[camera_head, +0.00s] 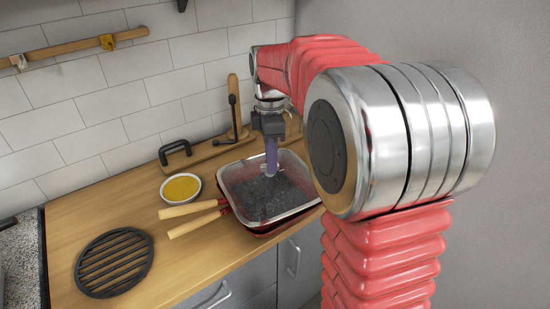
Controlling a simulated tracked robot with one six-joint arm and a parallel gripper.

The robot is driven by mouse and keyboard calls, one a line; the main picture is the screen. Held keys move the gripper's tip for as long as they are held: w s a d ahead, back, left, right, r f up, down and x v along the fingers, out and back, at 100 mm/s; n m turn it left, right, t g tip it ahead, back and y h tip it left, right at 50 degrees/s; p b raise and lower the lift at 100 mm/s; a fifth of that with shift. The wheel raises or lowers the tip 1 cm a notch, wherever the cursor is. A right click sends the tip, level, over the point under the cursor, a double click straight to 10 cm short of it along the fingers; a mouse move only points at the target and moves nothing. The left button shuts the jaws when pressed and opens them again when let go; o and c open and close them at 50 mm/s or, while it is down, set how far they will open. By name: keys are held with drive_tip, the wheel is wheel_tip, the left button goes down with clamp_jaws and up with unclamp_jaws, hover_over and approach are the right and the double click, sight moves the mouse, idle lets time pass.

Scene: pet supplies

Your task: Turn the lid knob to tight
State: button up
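My gripper (271,172) points down over a square dark pan (234,206) on the wooden counter. A narrow purple piece runs down below its dark body; I cannot tell whether this is a finger or something held. Its tip is small and seems to be in or just above the pan. Whether the fingers are open or shut does not show. The pan has a light metal rim, a dark speckled inside and a red outside. I cannot make out a lid knob or any tight marking.
Two wooden handles (190,209) stick out left of the pan. A bowl of yellow contents (181,188), a round black grate (114,262) and a black handle (175,150) are on the counter (75,212). A wooden board with a post (234,100) stands behind, near the tiled wall.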

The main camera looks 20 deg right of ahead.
clamp_jaws()
drive_tip(key=shift+d, duration=0.45)
drive_tip(key=shift+a, duration=0.45)
